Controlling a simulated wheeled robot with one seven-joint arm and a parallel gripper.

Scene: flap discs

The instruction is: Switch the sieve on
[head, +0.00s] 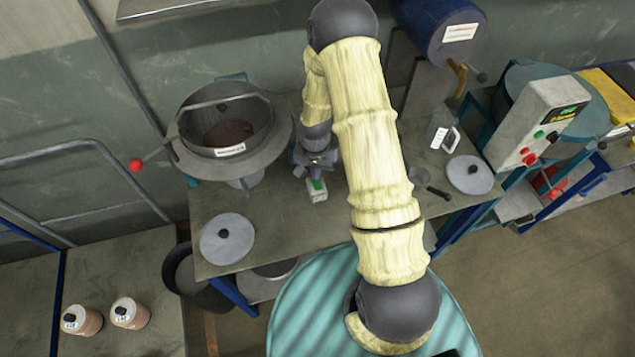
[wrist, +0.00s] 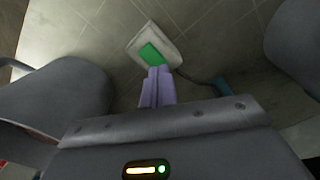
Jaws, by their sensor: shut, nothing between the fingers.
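The sieve (head: 228,130) is a round grey metal pan with a label on its front and dark brown material inside. A small pale switch box (head: 318,193) with a green button lies on the bench to its right. In the wrist view the switch box (wrist: 172,45) is tilted, and its green button (wrist: 150,54) shows just beyond my fingertips. My gripper (head: 316,178) is over the box, pointing down. In the wrist view its purple fingers (wrist: 158,72) are shut together, empty, and cover the button's lower edge. I cannot tell whether they touch it.
A red-knobbed lever (head: 136,165) sticks out left of the sieve. A control box (head: 535,122) with green and red buttons stands right. Two jars (head: 130,313) stand lower left.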

